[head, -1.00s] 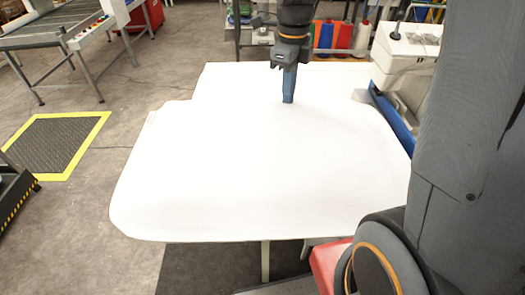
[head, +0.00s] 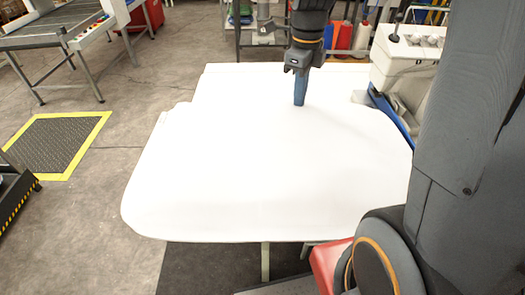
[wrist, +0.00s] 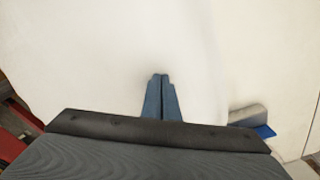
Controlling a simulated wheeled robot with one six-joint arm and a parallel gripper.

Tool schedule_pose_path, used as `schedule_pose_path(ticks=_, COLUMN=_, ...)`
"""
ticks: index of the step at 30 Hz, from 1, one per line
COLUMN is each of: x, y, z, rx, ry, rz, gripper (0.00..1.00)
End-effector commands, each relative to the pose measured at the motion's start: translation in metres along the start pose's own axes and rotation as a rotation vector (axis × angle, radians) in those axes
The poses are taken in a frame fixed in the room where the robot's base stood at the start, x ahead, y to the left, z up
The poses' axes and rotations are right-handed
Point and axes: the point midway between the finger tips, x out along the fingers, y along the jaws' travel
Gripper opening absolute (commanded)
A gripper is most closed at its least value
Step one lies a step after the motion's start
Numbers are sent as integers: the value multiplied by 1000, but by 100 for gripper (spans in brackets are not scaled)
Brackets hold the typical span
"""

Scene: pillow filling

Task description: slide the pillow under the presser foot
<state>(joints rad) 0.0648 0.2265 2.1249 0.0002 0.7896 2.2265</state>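The pillow (head: 250,180) is a large white sheet-like shape lying flat, covering most of the table in the head view. It also fills much of the wrist view (wrist: 90,60). My gripper (head: 299,103) points down onto its far part. In the wrist view the two blue fingers (wrist: 161,78) are close together with their tips at the white cloth; any pinched fold is too small to make out. The sewing machine (head: 405,60), off-white with a blue edge, stands at the right beyond the pillow's far right side. Its presser foot cannot be made out.
A pale table strip (head: 240,70) shows behind the pillow. A rack with coloured thread cones (head: 340,36) stands behind. A yellow-edged mat (head: 60,145) lies on the floor at left, and a roller conveyor (head: 60,25) stands far left.

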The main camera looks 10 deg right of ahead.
Motion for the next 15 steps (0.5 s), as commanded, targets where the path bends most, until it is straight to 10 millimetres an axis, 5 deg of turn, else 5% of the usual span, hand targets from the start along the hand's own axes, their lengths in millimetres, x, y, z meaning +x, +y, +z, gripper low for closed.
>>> schedule_pose_path(ticks=15, x=2, y=-5, z=-20, rx=-1, ry=5, rz=5, gripper=0)
